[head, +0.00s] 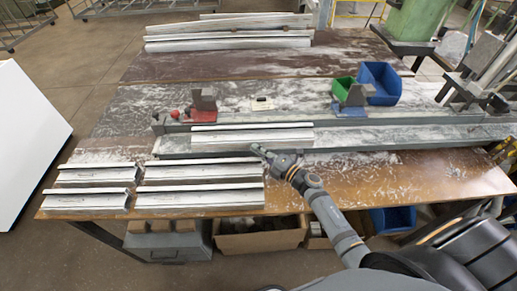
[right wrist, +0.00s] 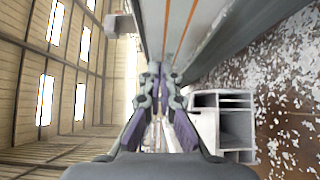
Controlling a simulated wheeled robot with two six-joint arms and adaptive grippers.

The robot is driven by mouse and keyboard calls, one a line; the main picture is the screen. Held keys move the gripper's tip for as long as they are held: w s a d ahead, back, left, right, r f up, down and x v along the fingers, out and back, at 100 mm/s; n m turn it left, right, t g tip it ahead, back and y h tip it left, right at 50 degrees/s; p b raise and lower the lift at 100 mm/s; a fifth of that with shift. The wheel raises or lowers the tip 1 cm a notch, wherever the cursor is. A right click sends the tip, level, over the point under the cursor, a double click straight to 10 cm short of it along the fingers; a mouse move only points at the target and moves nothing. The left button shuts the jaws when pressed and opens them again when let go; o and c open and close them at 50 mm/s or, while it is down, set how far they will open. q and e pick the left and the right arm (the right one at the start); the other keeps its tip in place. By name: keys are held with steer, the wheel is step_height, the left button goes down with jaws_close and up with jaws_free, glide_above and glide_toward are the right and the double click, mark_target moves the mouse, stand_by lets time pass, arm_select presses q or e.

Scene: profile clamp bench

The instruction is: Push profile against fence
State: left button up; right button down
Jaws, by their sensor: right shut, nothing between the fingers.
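A white profile (head: 252,137) lies lengthwise on the grey bed, just in front of the long grey fence rail (head: 400,121). I cannot tell whether it touches the fence. My right gripper (head: 258,150) comes in from the right, low over the bed's front edge, close to the profile's front side. Contact is unclear. In the right wrist view its fingers (right wrist: 160,78) are shut and empty, beside a long pale surface with orange lines (right wrist: 178,28), apparently the profile. My left gripper is not in view.
Several white profiles (head: 200,196) lie at the table's front left; a hollow profile end (right wrist: 225,122) shows beside my fingers. A blue bin (head: 381,82) stands behind. More profiles (head: 228,43) lie at the back.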

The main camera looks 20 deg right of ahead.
mark_target(258, 143)
steer(key=shift+w+d, duration=0.1)
steer(key=shift+w, duration=0.3)
steer(key=shift+w+d+b, duration=0.15)
steer(key=shift+w, duration=0.35)
steer(key=shift+w+d+b, duration=0.15)
steer(key=shift+w, duration=0.35)
steer(key=shift+r, duration=0.1)
steer(key=shift+r, duration=0.1)
